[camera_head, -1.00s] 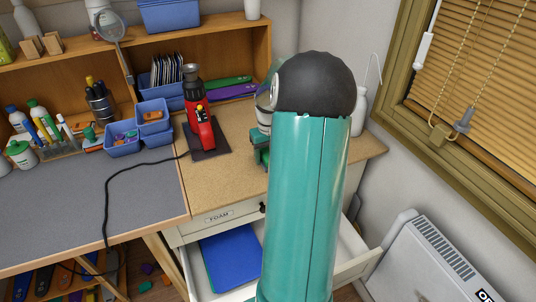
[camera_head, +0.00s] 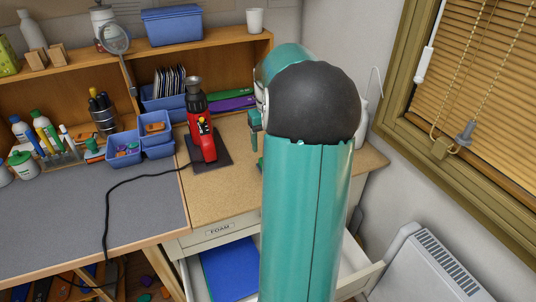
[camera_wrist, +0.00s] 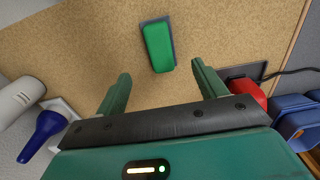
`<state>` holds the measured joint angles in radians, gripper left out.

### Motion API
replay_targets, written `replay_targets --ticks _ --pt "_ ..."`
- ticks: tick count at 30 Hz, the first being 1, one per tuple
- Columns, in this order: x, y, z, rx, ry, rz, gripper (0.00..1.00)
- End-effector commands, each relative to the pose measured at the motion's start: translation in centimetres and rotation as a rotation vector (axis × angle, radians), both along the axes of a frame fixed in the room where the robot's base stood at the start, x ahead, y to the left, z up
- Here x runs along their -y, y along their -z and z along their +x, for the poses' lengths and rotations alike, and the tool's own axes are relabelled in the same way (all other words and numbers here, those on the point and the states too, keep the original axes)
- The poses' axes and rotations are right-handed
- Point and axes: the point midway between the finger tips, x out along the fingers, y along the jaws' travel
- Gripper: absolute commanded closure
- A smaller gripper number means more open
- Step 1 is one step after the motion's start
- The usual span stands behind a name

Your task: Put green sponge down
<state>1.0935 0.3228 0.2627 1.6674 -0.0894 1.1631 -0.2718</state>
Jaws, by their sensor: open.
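In the wrist view a green sponge (camera_wrist: 158,47) lies on a dark flat piece (camera_wrist: 172,22) on the tan worktop. My gripper (camera_wrist: 160,84) is open and empty, with its two green fingers spread. The sponge is beyond the fingertips, a little left of midway between them, and apart from both. In the head view my teal arm hides most of this area; only a small green bit shows at its left edge, and part of my gripper (camera_head: 254,137) shows above the worktop.
A red tool (camera_head: 203,140) stands on a dark pad left of my arm, its black cable running across the grey mat (camera_head: 80,215). Blue bins (camera_head: 123,149) stand further left.

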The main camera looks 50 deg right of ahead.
Motion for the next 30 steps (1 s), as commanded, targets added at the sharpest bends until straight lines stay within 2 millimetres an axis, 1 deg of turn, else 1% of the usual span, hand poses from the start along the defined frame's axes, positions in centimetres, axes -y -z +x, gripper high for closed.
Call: replay_targets --ticks 1,3,10,12,14,17,19,22,23,24,26,27,29,30 --pt "-0.1 -0.6 0.1 0.0 -0.001 0.0 0.29" --pt "-0.1 -1.1 0.1 0.001 -0.001 0.001 0.29" --pt "-0.1 -1.5 0.0 0.0 -0.002 0.0 0.29" --pt "-0.8 -1.8 0.3 0.002 -0.01 -0.006 0.29" --pt "-2.0 -2.4 0.9 0.005 -0.026 -0.018 0.29" --pt "-5.6 -3.8 2.0 0.017 -0.069 -0.051 0.29" --pt "-9.0 -5.0 2.8 0.034 -0.107 -0.081 0.29" --pt "-13.9 -6.5 3.3 0.067 -0.16 -0.121 0.29" --pt "-15.4 -6.9 3.3 0.076 -0.177 -0.131 0.29" --pt "-17.4 -7.4 3.2 0.093 -0.197 -0.143 0.29" --pt "-20.2 -8.0 3.0 0.119 -0.228 -0.16 0.29" --pt "-22.0 -8.3 2.7 0.137 -0.248 -0.169 0.29" --pt "-24.6 -8.7 2.1 0.168 -0.277 -0.182 0.29" --pt "-26.2 -8.9 1.6 0.188 -0.298 -0.188 0.29"
